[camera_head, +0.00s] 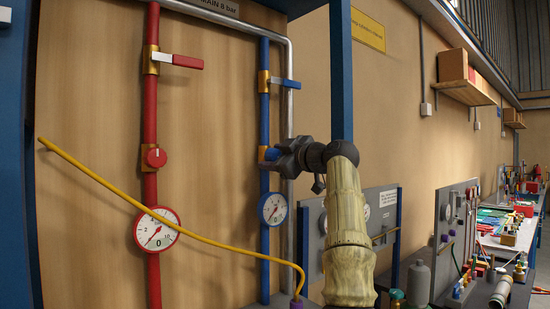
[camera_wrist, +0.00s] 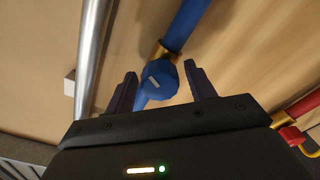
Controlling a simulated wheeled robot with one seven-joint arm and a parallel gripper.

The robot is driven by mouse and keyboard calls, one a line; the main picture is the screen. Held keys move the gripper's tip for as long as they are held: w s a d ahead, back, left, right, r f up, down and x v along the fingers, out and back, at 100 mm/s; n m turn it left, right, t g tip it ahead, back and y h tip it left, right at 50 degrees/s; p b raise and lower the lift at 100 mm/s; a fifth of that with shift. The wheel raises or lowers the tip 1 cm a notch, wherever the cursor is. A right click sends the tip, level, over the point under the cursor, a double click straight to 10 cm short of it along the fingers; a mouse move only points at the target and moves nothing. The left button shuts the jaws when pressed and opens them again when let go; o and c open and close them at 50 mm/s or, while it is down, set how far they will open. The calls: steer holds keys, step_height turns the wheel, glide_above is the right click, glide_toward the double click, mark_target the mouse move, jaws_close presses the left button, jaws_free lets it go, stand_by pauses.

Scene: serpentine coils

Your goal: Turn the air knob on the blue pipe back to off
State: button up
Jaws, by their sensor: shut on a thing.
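The blue pipe (camera_head: 265,115) runs upright on the wooden panel. Its blue air knob (camera_head: 269,154) sits in a brass fitting, partly hidden by my gripper (camera_head: 280,155). In the wrist view the knob (camera_wrist: 157,82) shows a short pale mark on its face, slanted in the picture. My gripper (camera_wrist: 162,84) has one dark finger on each side of the knob and is shut on it. The knob's exact setting cannot be told. Below it, the blue pipe's round white gauge (camera_head: 273,208) is too small to read surely.
A blue lever (camera_head: 287,83) sticks out crosswise above the knob. The red pipe (camera_head: 150,110) to the left carries a red lever (camera_head: 187,62), a red knob (camera_head: 155,157) and a gauge (camera_head: 157,229). A yellow hose (camera_head: 190,232) crosses in front. A grey pipe (camera_head: 289,100) runs close on the right.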

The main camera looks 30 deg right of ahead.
steer(key=n, duration=1.4)
steer(key=shift+s+d+n, duration=0.1)
steer(key=shift+n, duration=0.2)
steer(key=shift+r+n, duration=0.1)
steer(key=shift+n, duration=1.4)
steer(key=o, duration=1.3)
steer(key=shift+s, duration=0.1)
